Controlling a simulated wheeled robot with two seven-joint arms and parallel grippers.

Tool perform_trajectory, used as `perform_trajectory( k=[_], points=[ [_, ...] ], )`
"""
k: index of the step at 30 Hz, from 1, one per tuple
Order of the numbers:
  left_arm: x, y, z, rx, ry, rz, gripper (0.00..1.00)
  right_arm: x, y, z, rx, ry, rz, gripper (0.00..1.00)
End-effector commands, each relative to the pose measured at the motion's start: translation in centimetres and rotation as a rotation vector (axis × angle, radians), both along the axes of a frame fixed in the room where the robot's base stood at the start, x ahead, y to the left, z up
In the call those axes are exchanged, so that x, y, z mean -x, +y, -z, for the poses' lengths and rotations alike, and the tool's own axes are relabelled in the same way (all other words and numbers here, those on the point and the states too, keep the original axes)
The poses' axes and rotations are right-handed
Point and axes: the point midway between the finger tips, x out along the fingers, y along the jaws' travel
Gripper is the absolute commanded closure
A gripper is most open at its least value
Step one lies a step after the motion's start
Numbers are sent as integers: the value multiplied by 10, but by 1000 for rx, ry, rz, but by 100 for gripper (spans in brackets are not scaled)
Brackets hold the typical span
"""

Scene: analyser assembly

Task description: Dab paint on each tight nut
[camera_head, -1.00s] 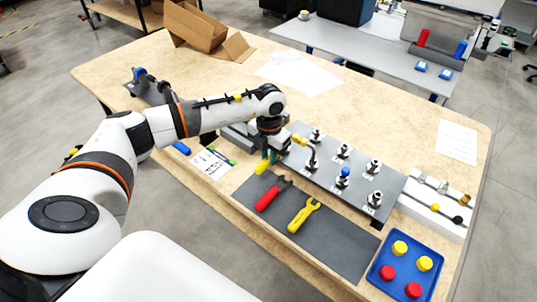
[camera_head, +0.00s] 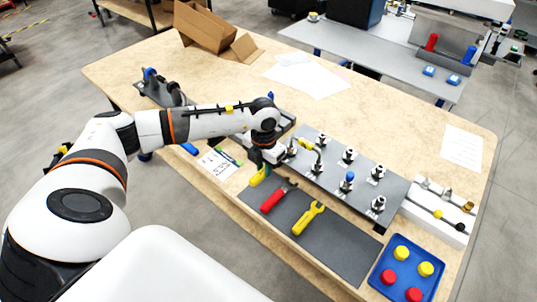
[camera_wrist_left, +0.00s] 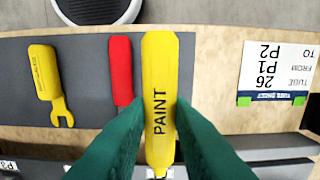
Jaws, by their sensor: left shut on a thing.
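My left gripper (camera_wrist_left: 160,135) is shut on a yellow paint marker (camera_wrist_left: 158,75) with PAINT printed on it. In the head view the gripper (camera_head: 270,163) is beside the left end of the grey fitting plate (camera_head: 333,177), above the bench. The yellow rear of the marker hangs toward the front. Its tip is hard to make out. My right gripper is not in view.
A red-handled tool (camera_head: 271,202) and a yellow wrench (camera_head: 307,218) lie on a dark mat (camera_head: 340,245). A blue tray (camera_head: 382,286) holds red and yellow caps. A white rack (camera_head: 436,212) stands at right. A printed card (camera_head: 217,164) lies left of the gripper.

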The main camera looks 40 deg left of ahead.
Motion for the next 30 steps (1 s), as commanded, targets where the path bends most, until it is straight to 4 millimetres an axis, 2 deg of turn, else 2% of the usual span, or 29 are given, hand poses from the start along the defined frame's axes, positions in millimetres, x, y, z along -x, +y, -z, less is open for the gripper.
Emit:
perform_trajectory(
  k=[8,24,27,30],
  points=[
    [3,0,-9,1,-2,0,100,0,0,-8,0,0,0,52],
    [3,0,-90,0,-2,0,100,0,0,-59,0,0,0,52],
    [3,0,-100,1,-1,0,100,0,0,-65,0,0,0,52],
    [3,0,-102,1,0,0,100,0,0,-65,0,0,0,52]
  ],
)
